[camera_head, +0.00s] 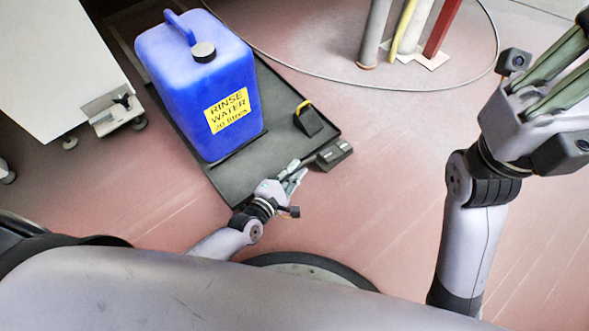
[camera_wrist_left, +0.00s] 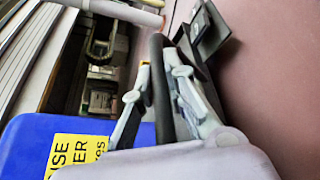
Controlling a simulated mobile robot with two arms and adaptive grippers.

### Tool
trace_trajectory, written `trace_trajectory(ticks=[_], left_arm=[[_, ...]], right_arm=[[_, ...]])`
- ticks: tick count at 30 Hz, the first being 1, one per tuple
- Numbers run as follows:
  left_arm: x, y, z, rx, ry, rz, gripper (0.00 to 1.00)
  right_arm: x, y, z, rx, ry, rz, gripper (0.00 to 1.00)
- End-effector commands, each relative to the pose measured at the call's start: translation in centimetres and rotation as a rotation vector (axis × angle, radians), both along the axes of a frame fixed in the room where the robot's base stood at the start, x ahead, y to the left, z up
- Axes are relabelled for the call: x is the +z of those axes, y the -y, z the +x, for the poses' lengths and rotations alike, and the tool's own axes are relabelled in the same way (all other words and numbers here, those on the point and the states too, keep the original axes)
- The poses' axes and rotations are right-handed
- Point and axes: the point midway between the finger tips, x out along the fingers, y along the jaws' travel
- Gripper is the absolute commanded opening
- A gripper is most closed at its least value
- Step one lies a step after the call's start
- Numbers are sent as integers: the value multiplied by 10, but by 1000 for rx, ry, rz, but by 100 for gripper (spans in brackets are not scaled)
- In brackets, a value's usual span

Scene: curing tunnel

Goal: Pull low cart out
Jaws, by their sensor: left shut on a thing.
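The low cart (camera_head: 236,180) is a flat dark tray near the floor in the head view. A blue jerrycan (camera_head: 195,90) labelled "RINSE WATER" stands upright on it; its blue side also shows in the left wrist view (camera_wrist_left: 25,140). My left gripper (camera_head: 296,172) is at the cart's near edge. In the left wrist view its fingers are shut on a dark bar (camera_wrist_left: 160,85), which looks like the cart's handle. My right gripper (camera_head: 575,65) is raised at the right, fingers apart and empty, tips close to the picture edge.
A black block with a yellow strip (camera_head: 308,120) sits on the cart's right part. A small dark box (camera_head: 334,153) is at its near right corner. Grey, yellow and red posts (camera_head: 410,35) stand behind, with a cable loop on the floor. A white cabinet (camera_head: 55,60) stands left. Floor right of the cart is clear.

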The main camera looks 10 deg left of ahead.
Motion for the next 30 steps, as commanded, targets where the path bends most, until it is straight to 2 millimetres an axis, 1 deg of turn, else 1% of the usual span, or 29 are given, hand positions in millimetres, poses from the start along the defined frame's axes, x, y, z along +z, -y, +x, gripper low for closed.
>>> trace_trajectory(ticks=[8,9,18,26,30], left_arm=[[-1,-1,-1,1,-3,0,0],[-1,-1,-1,1,-2,0,13],[0,-1,0,1,-1,-1,33],[0,0,0,2,0,-1,33],[6,0,0,3,0,-5,33]], right_arm=[[0,0,0,0,1,-1,0],[0,0,0,0,1,-1,0],[0,0,0,1,1,-1,0],[0,0,0,0,2,0,0],[0,0,0,0,1,-1,0]])
